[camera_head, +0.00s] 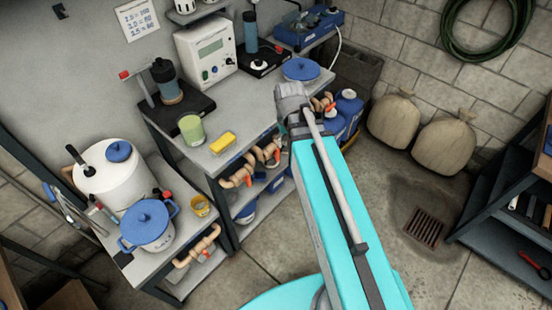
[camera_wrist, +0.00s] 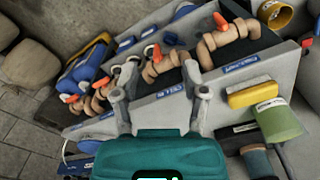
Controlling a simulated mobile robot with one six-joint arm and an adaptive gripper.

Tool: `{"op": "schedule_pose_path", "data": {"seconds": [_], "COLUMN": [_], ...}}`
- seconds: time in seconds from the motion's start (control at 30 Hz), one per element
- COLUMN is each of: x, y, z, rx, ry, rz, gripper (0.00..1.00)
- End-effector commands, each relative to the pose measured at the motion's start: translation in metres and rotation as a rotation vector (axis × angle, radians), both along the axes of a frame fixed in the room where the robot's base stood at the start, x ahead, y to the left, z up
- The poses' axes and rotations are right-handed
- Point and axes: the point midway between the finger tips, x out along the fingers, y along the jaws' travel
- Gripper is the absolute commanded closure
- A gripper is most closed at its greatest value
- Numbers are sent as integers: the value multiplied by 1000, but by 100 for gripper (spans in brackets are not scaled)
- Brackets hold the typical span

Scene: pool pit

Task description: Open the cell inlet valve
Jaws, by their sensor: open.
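Several beige pipe valves with orange handles line the front of the grey bench. In the wrist view, one valve (camera_wrist: 160,70) lies between my fingertips, its orange handle (camera_wrist: 154,52) standing up just beyond them. A blue label (camera_wrist: 173,92) is on the panel by this valve; its lettering is too small to read surely. My gripper (camera_wrist: 160,64) is open, with one finger on either side of the valve; I cannot tell whether they touch it. In the head view, my arm mostly hides the gripper. Another valve (camera_wrist: 226,42) is to the right with its own handle (camera_wrist: 221,20).
More valves (camera_wrist: 92,100) are to the left in the wrist view. On the bench are a yellow sponge (camera_head: 223,142), a green cup (camera_head: 192,130) and a meter (camera_head: 206,52). Sacks (camera_head: 444,145) stand by the wall. The floor around the drain (camera_head: 424,228) is clear.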

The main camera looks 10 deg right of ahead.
Motion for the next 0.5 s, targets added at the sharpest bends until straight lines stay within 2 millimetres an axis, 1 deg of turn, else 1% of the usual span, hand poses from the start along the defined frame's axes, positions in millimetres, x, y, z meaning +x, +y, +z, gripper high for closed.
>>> {"op": "schedule_pose_path", "data": {"seconds": [0.03,0.2,0.4,0.5], "x": [17,57,99,112], "y": [0,1,1,2], "z": [-17,-48,-78,-88], "rx": [0,1,1,1], "ry": [0,0,-1,-1], "rz": [36,190,359,421], "gripper": [43,43,43,43]}}
